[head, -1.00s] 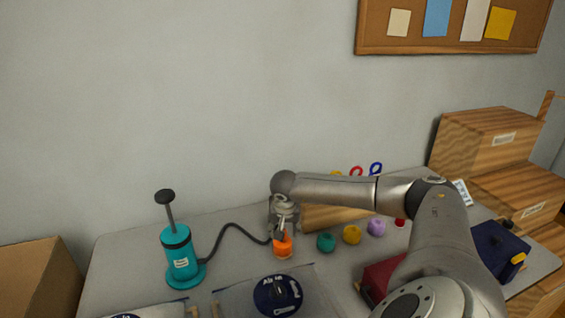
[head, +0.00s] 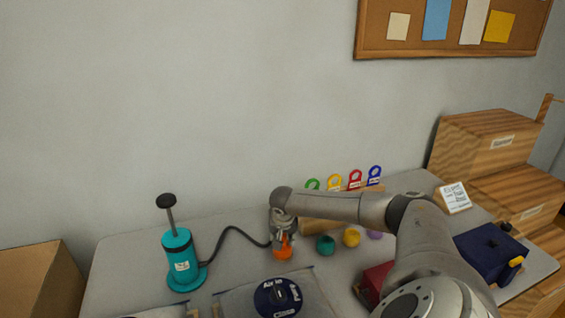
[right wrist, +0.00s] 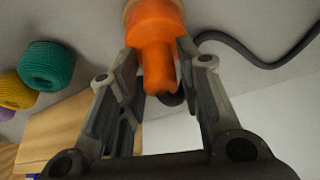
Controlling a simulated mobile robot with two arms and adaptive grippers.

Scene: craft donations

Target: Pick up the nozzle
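The orange nozzle (head: 283,253) stands on the grey table at the end of the black hose (head: 233,229) from the teal pump (head: 180,260). My right gripper (head: 282,238) is right above it, pointing down. In the right wrist view the nozzle (right wrist: 158,45) lies between the two fingers of my right gripper (right wrist: 160,55). The fingers are apart on either side of its narrow part, with slim gaps showing, so they look open around it. My left gripper is not in view.
Teal (head: 325,243), yellow (head: 351,237) and purple yarn balls sit right of the nozzle. Behind them is a wooden block (head: 322,226) with coloured tags. A flat bag with a dark round label (head: 278,297) lies in front. A navy pouch (head: 489,253) is at the right.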

